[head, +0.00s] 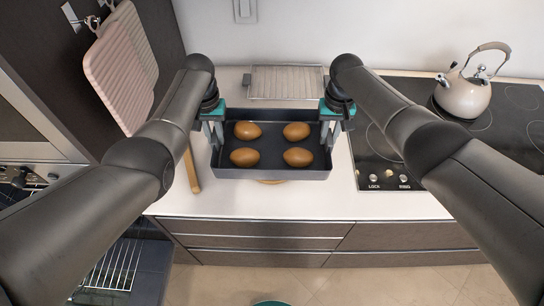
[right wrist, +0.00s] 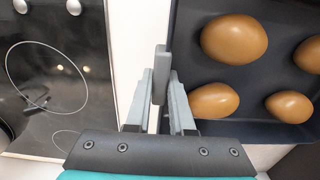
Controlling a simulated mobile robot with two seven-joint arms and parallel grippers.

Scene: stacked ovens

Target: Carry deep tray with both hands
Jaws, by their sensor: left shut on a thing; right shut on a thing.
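The deep tray (head: 270,174) is dark grey and rectangular, with several brown egg-shaped items (head: 298,157) in it. In the head view it is over the white counter, between my two grippers. My left gripper (head: 216,138) is shut on the tray's left side. My right gripper (head: 326,136) is shut on the tray's right side. In the right wrist view the right gripper's fingers (right wrist: 163,85) close around a grey upright part beside the tray (right wrist: 260,131). I cannot tell whether the tray touches the counter or is held just above it.
A wire rack (head: 286,82) lies behind the tray. A black cooktop (head: 385,165) with a kettle (head: 462,96) is on the right. A pink ribbed board (head: 122,70) hangs at the left. An open oven with a rack (head: 113,265) is at lower left. The front counter strip (head: 290,202) is clear.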

